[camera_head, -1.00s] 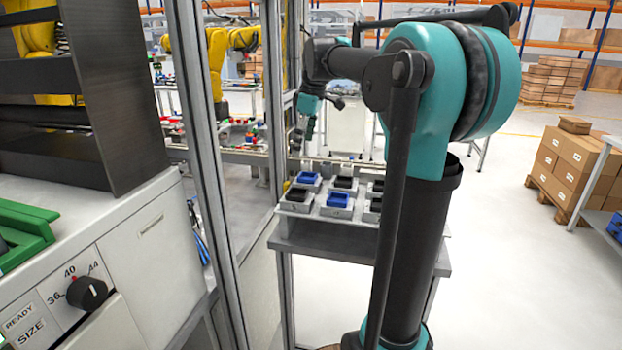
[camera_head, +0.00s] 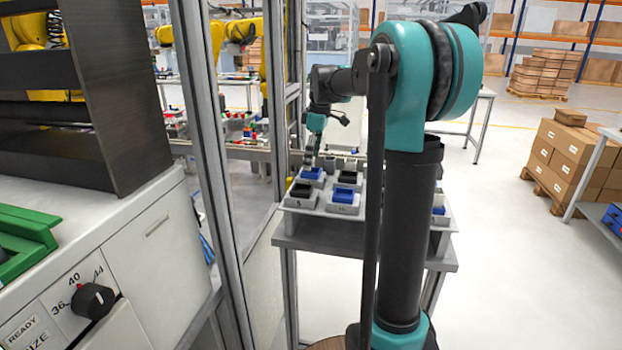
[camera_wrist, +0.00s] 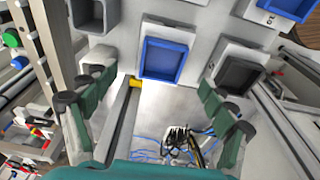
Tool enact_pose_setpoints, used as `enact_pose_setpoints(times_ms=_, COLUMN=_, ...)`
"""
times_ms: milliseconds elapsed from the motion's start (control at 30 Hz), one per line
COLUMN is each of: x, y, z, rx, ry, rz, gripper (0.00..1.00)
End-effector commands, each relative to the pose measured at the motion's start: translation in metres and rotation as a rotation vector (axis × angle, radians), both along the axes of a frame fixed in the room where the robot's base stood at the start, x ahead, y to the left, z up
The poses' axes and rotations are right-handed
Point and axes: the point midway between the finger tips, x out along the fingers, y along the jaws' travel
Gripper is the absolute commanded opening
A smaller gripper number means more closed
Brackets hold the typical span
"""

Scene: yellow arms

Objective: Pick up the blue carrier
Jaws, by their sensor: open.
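A blue carrier (camera_wrist: 162,60) sits in a light grey holder in the wrist view, ahead of and between my open fingers. My gripper (camera_wrist: 152,92) is empty, with green dark-tipped fingers to either side and no visible contact. Another blue carrier (camera_wrist: 290,8) is at the top right of that view. In the head view, my gripper (camera_head: 311,158) hangs close above the far-left blue carrier (camera_head: 311,173). A nearer blue carrier (camera_head: 343,195) stands at the front of the tray, and another shows partly at the right (camera_head: 438,210). My arm hides part of the tray.
Black carriers (camera_head: 302,190) and (camera_head: 347,177) stand among the blue ones on the grey tray stand (camera_head: 320,236). Metal fence posts (camera_head: 207,150) rise close on the left. A white machine (camera_head: 125,255) is in the left foreground. Open floor lies to the right.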

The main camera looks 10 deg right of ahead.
Motion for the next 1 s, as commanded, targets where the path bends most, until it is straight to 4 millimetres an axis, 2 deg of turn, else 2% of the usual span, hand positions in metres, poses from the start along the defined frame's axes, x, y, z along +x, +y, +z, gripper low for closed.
enact_pose_setpoints(times_ms=167, x=0.000, y=0.000, z=-0.010, rx=0.000, ry=0.000, rz=0.000, gripper=0.84)
enact_pose_setpoints(times_ms=500, x=0.000, y=0.002, z=-0.053, rx=0.000, ry=0.000, rz=0.000, gripper=0.84)
enact_pose_setpoints(times_ms=767, x=0.000, y=0.002, z=-0.057, rx=0.000, ry=0.000, rz=-0.001, gripper=0.84)
enact_pose_setpoints(times_ms=867, x=0.000, y=0.002, z=-0.057, rx=0.000, ry=0.000, rz=-0.001, gripper=0.76)
enact_pose_setpoints(times_ms=1000, x=0.000, y=0.002, z=-0.057, rx=0.000, ry=0.000, rz=-0.001, gripper=0.58)
